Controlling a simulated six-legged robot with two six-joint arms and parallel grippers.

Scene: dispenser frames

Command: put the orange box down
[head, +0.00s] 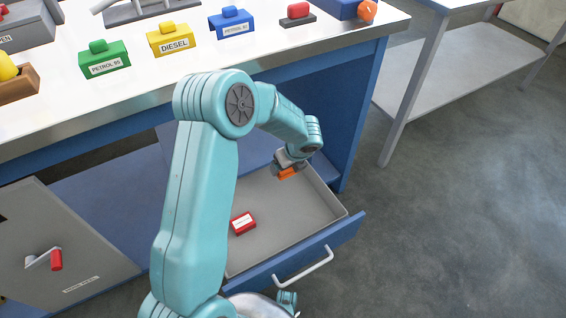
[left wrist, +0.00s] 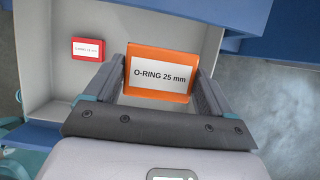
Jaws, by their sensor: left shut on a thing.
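My left gripper (head: 291,163) is shut on an orange box (head: 288,173), over the far right part of an open drawer (head: 300,212). In the left wrist view the orange box (left wrist: 158,91) sits between the two fingers, its white label "O-RING 25 mm" facing the camera. Whether the box touches the drawer floor I cannot tell. My right gripper is not in view.
A small red box (head: 243,222) with a white label lies in the drawer, apart from the orange box; much of the drawer floor is bare. The workbench (head: 200,62) above carries coloured labelled blocks. A drawer handle (head: 303,266) juts out in front.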

